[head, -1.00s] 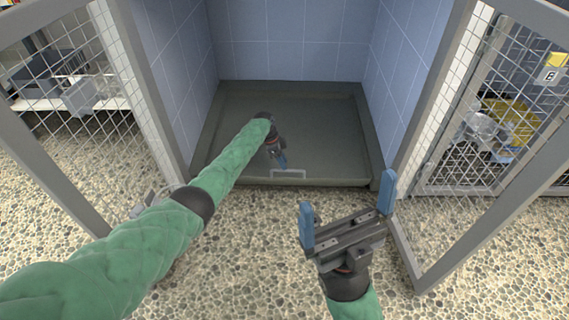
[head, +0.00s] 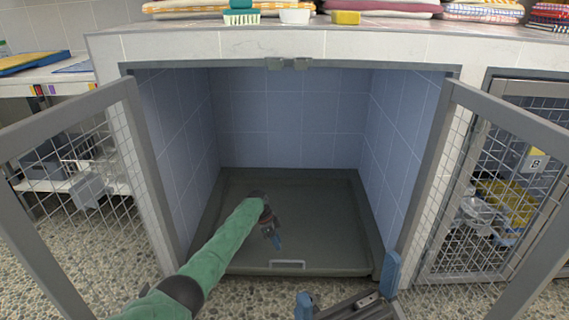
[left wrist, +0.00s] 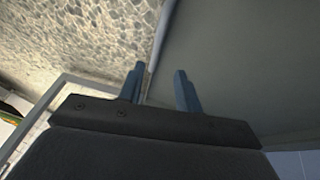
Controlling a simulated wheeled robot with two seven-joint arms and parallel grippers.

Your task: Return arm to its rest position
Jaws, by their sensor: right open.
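My left arm reaches into an open kennel with blue tiled walls. My left gripper (head: 276,242) is over the grey floor tray (head: 330,195), near the tray's front edge, with nothing seen in it. In the left wrist view my left gripper (left wrist: 157,72) has its two blue fingers apart, with an empty gap between them. My right gripper (head: 348,290) is at the bottom of the head view, in front of the kennel. Its blue fingers are wide apart and it is empty.
The kennel's mesh doors stand open at the left (head: 150,175) and right (head: 428,180), flanking my arms. Folded towels (head: 200,8), a green brush (head: 241,16), a white bowl (head: 295,16) and a yellow block (head: 345,17) are on the counter above. Pebbled floor lies in front.

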